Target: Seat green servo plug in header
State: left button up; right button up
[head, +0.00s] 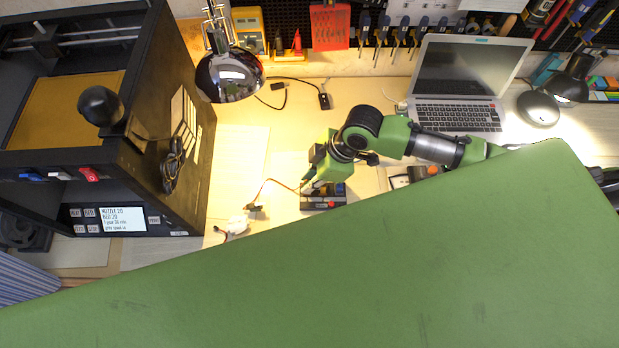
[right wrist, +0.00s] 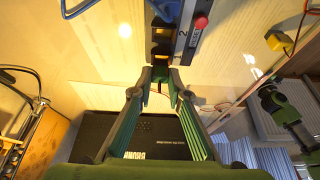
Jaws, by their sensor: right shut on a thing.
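My right gripper (head: 312,186) is low over a small dark board unit (head: 322,203) with blue and red parts. An orange-red lead (head: 281,182) runs from the fingertips to the left. In the right wrist view the unit (right wrist: 178,42) lies just beyond the fingertips, with a red knob and a "2" mark. Whether the plug touches the header is hidden.
A black printer-like machine (head: 135,190) stands left. A chrome lamp (head: 229,75) hangs above the bench. An open laptop (head: 460,85) stands back right. A white part with wires (head: 237,224) lies left of the unit. My own large green part covers the foreground.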

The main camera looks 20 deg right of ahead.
jog(key=shift+f+b, duration=0.3)
jog(key=shift+f, duration=0.4)
jog(key=o, duration=0.8)
jog(key=shift+r+p, duration=2.55)
jog(key=shift+p, duration=0.2)
jog(key=shift+s+f, duration=0.1)
